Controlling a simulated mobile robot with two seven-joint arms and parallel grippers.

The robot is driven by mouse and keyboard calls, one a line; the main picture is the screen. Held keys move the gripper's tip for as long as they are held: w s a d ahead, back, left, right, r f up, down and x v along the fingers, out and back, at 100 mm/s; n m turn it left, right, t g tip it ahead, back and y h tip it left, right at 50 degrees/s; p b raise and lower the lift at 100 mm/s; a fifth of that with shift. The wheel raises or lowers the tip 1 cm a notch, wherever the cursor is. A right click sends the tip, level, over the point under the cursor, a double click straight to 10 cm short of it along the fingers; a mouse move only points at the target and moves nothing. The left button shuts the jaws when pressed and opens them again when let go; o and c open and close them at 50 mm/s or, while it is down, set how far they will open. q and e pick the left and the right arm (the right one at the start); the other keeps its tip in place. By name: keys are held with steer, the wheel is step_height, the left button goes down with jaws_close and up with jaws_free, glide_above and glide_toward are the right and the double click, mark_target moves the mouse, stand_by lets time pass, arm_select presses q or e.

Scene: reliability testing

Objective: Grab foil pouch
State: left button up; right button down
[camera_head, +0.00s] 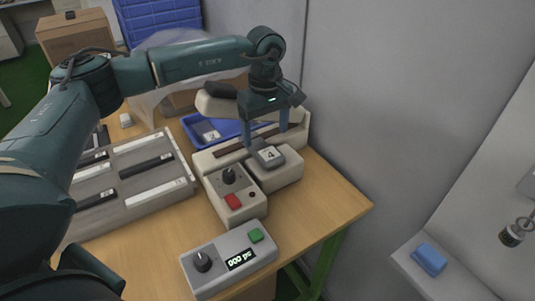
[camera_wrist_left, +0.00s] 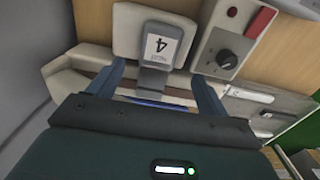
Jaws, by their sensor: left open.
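A grey pouch-like item with a white label marked 4 (camera_head: 264,161) lies on the pale sealer-like machine (camera_head: 285,178), at its right end. It also shows in the left wrist view (camera_wrist_left: 153,82), between the fingers. My left gripper (camera_head: 265,136) points down at it, open, with one finger on each side. In the left wrist view the fingertips of my left gripper (camera_wrist_left: 158,72) stand apart beside the item. I cannot tell whether they touch it. My right gripper is not in view.
A control box with a knob and red button (camera_head: 236,196) stands in front of the machine. A display box (camera_head: 217,270) is nearer. A blue tray (camera_head: 192,120) holds another labelled grey item (camera_head: 207,132). A slotted rack (camera_head: 150,150) is left; a wall (camera_head: 400,100) is right.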

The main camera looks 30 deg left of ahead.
mark_target(266, 150)
arm_select(q)
steer(key=shift+w+f+p, duration=0.15)
steer(key=shift+f+p, duration=0.2)
steer(key=shift+f, duration=2.45)
steer(key=shift+c, duration=0.4)
steer(key=shift+r, duration=0.1)
steer(key=c, duration=1.1)
steer(key=shift+o, duration=0.2)
